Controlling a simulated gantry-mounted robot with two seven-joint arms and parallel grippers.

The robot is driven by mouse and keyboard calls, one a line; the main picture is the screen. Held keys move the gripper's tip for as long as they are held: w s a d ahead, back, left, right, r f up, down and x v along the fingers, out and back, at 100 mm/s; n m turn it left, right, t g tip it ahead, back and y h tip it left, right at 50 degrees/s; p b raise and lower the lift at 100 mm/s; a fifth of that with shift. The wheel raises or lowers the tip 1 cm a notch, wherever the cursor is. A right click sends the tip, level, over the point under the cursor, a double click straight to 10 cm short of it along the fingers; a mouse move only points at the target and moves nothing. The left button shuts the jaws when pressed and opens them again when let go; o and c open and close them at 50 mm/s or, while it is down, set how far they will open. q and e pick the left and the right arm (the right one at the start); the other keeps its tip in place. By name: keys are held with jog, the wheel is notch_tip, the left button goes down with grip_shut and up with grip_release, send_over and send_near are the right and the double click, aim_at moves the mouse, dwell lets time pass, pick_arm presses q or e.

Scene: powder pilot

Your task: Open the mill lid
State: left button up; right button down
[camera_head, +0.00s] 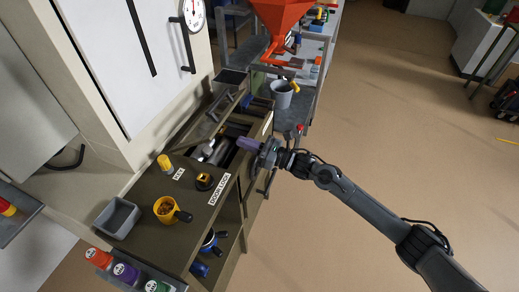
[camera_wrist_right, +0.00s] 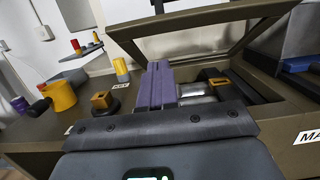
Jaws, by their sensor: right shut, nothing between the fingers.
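The mill lid (camera_wrist_right: 190,20), a dark olive frame, stands raised and tilted up at the back of the mill in the right wrist view. In the head view its frame (camera_head: 214,108) leans toward the white cabinet. The mill's opening (camera_head: 228,155) shows below it, with metal parts (camera_wrist_right: 200,92) inside. My right gripper (camera_head: 246,143) has purple fingers (camera_wrist_right: 155,85) shut together with nothing between them. It is at the front edge of the opening, apart from the lid's raised edge. My left gripper is not in view.
On the bench stand a yellow key piece (camera_head: 165,164), a black-and-yellow door lock knob (camera_head: 204,182), a yellow mug (camera_head: 166,209) and a grey bin (camera_head: 117,217). A grey cup (camera_head: 282,94) and red hopper (camera_head: 281,14) are behind. Open floor lies right.

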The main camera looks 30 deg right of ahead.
jog(key=w+a+r, duration=0.3)
jog(key=shift+w+r, duration=0.2)
jog(key=shift+r, duration=0.1)
jog(key=shift+r, duration=0.1)
dwell(0.3)
